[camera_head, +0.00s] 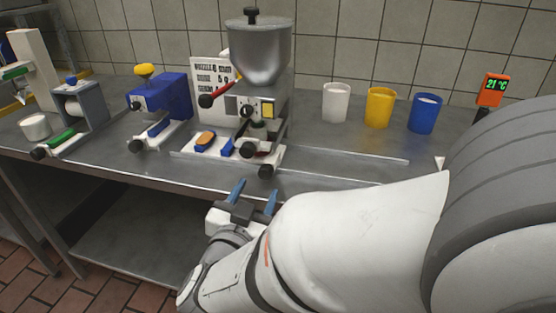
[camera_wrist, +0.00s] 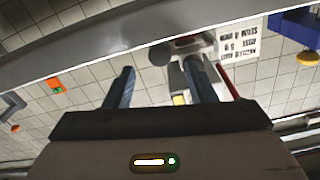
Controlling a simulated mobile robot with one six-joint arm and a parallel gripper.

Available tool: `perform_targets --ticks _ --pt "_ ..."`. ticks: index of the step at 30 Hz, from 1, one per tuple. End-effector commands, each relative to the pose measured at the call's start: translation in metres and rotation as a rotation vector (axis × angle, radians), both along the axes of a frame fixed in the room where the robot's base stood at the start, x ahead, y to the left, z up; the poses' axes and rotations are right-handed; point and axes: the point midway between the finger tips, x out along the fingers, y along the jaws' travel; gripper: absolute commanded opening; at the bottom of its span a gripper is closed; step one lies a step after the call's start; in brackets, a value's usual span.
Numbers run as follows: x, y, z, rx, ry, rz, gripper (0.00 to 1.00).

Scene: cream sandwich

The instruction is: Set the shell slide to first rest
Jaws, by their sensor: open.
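The filling machine (camera_head: 262,95) stands on the bench with a steel hopper (camera_head: 258,55) on top. At its foot is a white slide (camera_head: 225,153) that carries blue holders and an orange-brown shell (camera_head: 205,138). Dark knobs (camera_head: 266,171) show at its front; I cannot tell which belongs to the slide. My gripper (camera_head: 254,195) is open and empty, with blue fingers, in front of the bench edge and apart from the machine. In the wrist view, tilted upside down, my gripper (camera_wrist: 160,72) has its fingers spread, with part of the machine (camera_wrist: 178,80) beyond them.
A blue device with a yellow knob (camera_head: 144,70) and a grey roll stand (camera_head: 80,105) stand left. White (camera_head: 336,102), yellow (camera_head: 380,107) and blue (camera_head: 425,113) cups and an orange 21 °C display (camera_head: 491,89) are right. Metal rails cross the bench (camera_head: 340,155). My arm hides the right front.

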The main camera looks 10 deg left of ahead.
Motion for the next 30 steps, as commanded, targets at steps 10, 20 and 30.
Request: perform_targets --ticks 10,20,30 --pt "0.051 -0.005 -0.001 0.001 0.001 -0.003 0.50" --pt "0.065 -0.005 0.000 0.000 0.001 0.002 0.50" --pt "0.065 -0.005 0.000 0.000 0.000 0.003 0.33"
